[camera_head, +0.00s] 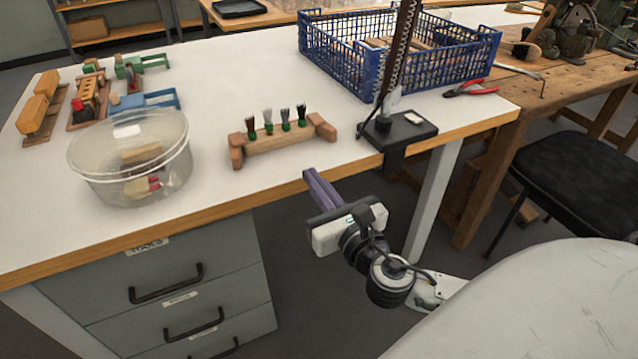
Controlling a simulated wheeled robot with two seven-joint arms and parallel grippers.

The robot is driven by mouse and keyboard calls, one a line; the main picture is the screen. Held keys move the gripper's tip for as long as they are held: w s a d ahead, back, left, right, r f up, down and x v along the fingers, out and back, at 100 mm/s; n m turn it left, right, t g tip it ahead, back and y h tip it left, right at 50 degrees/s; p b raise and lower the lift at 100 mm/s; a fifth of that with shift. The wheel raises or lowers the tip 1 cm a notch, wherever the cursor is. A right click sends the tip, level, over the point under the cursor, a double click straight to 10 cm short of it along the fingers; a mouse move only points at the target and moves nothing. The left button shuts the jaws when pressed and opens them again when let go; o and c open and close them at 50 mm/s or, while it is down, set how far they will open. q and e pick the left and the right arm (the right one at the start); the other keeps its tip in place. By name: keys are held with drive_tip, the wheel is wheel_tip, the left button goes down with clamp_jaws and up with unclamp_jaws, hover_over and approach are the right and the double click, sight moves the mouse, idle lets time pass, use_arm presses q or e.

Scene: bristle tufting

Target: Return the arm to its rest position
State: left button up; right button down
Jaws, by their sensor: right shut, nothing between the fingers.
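My right gripper (309,176) is shut and empty. It sits just off the front edge of the white worktable (240,75), with its purple-grey fingers pointing toward the table. My right arm comes in from the lower right. Behind the fingers, on the table, stands a wooden rack (282,139) holding several upright bristle tufts with green bases (268,122). The gripper is apart from the rack. My left gripper is not in view.
A clear round tub (131,160) with small blocks stands at left. Wooden and coloured fixtures (85,95) are behind it. A dark clamp stand (398,130), a blue crate (400,50) and red pliers (470,89) are at right. Grey drawers (175,290) are below the table; a black chair (575,175) is at right.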

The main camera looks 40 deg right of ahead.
drive_tip(key=shift+s+a, duration=0.1)
drive_tip(key=shift+s, duration=0.6)
